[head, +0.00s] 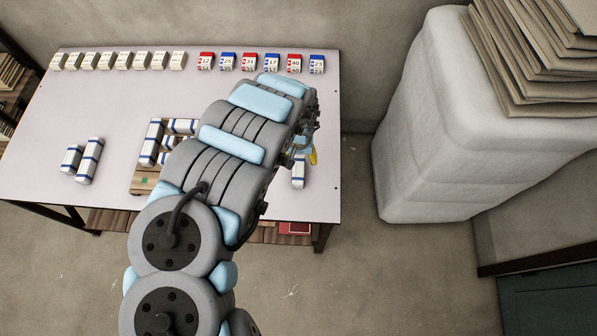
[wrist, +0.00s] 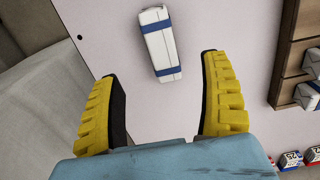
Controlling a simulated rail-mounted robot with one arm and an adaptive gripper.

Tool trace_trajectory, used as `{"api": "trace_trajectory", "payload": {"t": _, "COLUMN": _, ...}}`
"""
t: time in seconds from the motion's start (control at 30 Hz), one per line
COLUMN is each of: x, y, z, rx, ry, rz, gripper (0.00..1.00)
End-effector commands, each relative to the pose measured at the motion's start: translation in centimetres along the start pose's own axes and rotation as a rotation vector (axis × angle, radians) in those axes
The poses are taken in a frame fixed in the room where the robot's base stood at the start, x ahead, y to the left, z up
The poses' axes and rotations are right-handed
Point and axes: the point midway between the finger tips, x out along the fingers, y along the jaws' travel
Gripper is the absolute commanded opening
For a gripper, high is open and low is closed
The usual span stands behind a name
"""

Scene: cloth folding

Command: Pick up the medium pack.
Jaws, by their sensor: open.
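A white pack with two blue bands (wrist: 160,45) lies on the table in the wrist view, ahead of my gripper and roughly centred between its fingertips. It also shows in the head view as a white pack (head: 298,172) at the table's right front, partly hidden by my arm. My gripper (wrist: 158,66) is open, with its yellow fingers spread and nothing held. In the head view only a bit of yellow finger shows beside the arm. I cannot tell which is medium by label.
A wooden tray (head: 143,183) with several banded packs sits mid-table, partly behind my arm; its edge shows in the wrist view (wrist: 289,50). Numbered red and blue blocks (head: 250,62) and cream blocks (head: 122,60) line the back edge. A wrapped white stack (head: 430,130) stands right of the table.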

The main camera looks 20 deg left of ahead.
Motion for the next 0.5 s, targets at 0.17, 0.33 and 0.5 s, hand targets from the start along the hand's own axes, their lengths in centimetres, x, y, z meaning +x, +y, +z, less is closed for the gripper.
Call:
{"api": "trace_trajectory", "payload": {"t": 0.17, "x": 2.3, "y": 0.2, "z": -0.1, "rx": 0.001, "ry": 0.001, "rz": 0.003, "gripper": 0.78}}
{"api": "trace_trajectory", "payload": {"t": 0.33, "x": 4.0, "y": 0.1, "z": -0.2, "rx": 0.001, "ry": 0.003, "rz": 0.003, "gripper": 0.78}}
{"api": "trace_trajectory", "payload": {"t": 0.5, "x": 5.8, "y": 0.2, "z": 0.0, "rx": 0.002, "ry": 0.001, "rz": 0.004, "gripper": 0.78}}
